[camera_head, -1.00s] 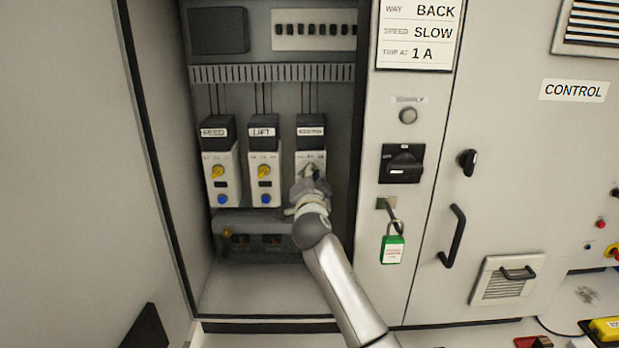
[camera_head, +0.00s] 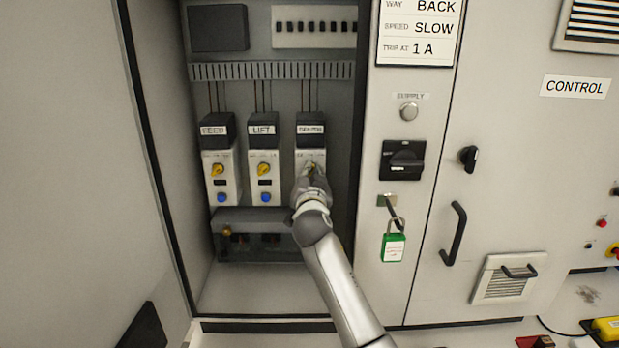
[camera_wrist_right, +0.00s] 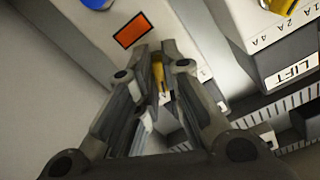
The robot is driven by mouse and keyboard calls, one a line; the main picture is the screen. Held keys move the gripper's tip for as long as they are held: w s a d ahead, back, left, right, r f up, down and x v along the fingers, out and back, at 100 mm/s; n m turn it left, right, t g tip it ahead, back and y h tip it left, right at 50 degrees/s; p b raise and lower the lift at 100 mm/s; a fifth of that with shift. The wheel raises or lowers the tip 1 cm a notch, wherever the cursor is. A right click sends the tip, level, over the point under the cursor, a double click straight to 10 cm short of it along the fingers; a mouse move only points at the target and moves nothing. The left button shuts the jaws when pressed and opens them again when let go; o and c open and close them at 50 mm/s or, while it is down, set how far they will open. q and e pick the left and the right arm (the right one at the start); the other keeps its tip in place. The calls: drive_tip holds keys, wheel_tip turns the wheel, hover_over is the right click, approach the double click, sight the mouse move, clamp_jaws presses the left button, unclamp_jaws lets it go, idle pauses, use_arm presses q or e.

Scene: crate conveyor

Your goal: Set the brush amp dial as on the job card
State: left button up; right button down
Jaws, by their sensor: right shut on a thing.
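The brush amp (camera_head: 311,137) is the rightmost of three units in the open cabinet. My right gripper (camera_head: 314,172) is at the front of it and covers its dial and lower face in the head view. In the right wrist view my right gripper (camera_wrist_right: 158,80) is shut on the yellow dial (camera_wrist_right: 158,74), which shows between its fingers. The dial's pointer setting is hidden. The job card (camera_head: 415,34) at the top reads WAY BACK, SPEED SLOW, TRIP AT 1 A. My left gripper is out of view.
The lift amp (camera_head: 264,140) and feed amp (camera_head: 216,137) stand to the left with yellow dials and blue buttons. A grey ledge (camera_head: 250,218) lies below. The cabinet's side post (camera_head: 372,270) with switch (camera_head: 403,160) and green padlock (camera_head: 393,247) is to the right.

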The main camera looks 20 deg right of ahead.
drive_tip(key=shift+d+n+p, duration=0.15)
drive_tip(key=shift+n+p, duration=0.85)
drive_tip(key=shift+n, duration=2.65)
drive_tip(key=shift+d+n+p, duration=0.1)
drive_tip(key=shift+n+p, duration=0.85)
drive_tip(key=shift+n, duration=2.7)
drive_tip(key=c, duration=1.5)
unclamp_jaws()
drive_tip(key=shift+c, duration=0.2)
drive_tip(key=shift+s, duration=0.1)
